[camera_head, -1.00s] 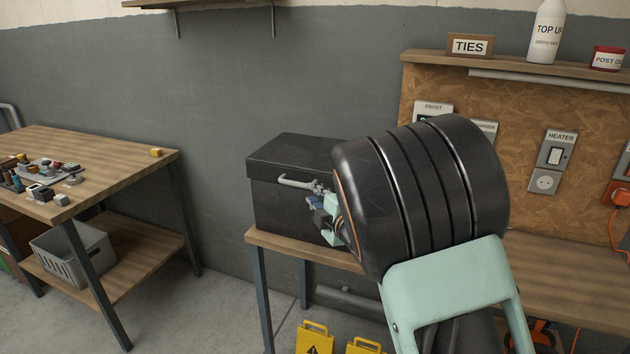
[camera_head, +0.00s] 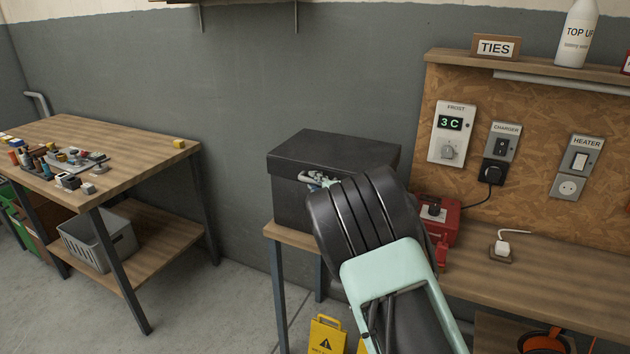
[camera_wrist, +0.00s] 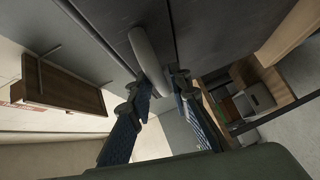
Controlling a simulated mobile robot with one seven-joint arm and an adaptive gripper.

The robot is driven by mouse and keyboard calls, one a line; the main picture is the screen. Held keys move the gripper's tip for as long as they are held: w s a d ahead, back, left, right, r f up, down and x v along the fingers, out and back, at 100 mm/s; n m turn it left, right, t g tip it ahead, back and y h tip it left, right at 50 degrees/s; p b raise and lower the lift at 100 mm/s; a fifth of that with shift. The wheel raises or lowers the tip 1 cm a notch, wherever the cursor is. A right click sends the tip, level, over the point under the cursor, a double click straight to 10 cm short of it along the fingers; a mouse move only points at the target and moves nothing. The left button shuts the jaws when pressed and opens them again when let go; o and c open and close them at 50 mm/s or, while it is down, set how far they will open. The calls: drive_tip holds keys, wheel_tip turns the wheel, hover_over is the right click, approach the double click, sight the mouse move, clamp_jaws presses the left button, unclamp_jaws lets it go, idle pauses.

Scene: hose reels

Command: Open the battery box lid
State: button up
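The battery box (camera_head: 300,200) is a black box at the left end of the wooden bench. Its lid (camera_head: 335,148) lies flat and shut. A grey bar handle (camera_wrist: 148,58) is on its front; in the head view my arm partly covers it. My gripper (camera_wrist: 162,84) is at this handle. In the wrist view its two fingers stand apart, one on each side of the bar's near end. The fingers look open, and whether either touches the bar cannot be told. In the head view the fingertips are mostly hidden behind my wrist.
A red charger (camera_head: 448,219) stands on the bench right of the box. A side table (camera_head: 140,150) with small parts is at left. Yellow signs (camera_head: 326,335) stand below.

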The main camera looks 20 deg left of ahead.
drive_tip(key=shift+w+a, duration=0.2)
drive_tip(key=shift+c, duration=0.2)
clamp_jaws()
